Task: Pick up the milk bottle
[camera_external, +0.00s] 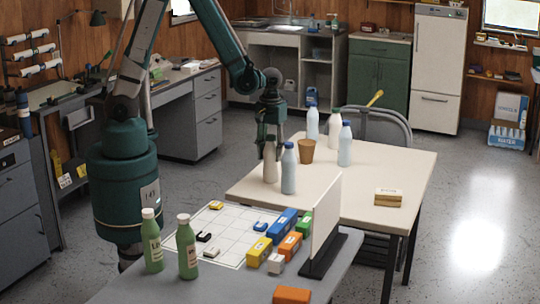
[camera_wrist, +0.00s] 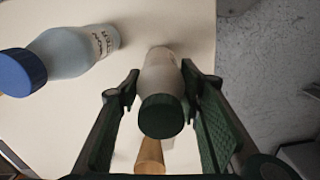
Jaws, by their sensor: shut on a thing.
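A white milk bottle (camera_wrist: 160,75) with a dark green cap is between the two fingers of my gripper (camera_wrist: 165,100) in the wrist view. In the external view my gripper (camera_external: 270,140) is over the pale bottle (camera_external: 270,172) at the near left part of the cream table (camera_external: 375,220), its fingers hiding the cap. My gripper is shut on this bottle, which is upright. I cannot tell whether its base touches the table. A light blue bottle with a blue cap (camera_external: 289,172) stands close on its right; it also shows in the wrist view (camera_wrist: 75,50).
A brown cup (camera_external: 307,153), another white bottle with a green cap (camera_external: 335,130) and two pale blue bottles (camera_external: 345,148) (camera_external: 312,125) stand behind. A small box (camera_external: 388,197) lies at right. A white upright panel (camera_external: 322,220) stands nearer. The table's right side is mostly clear.

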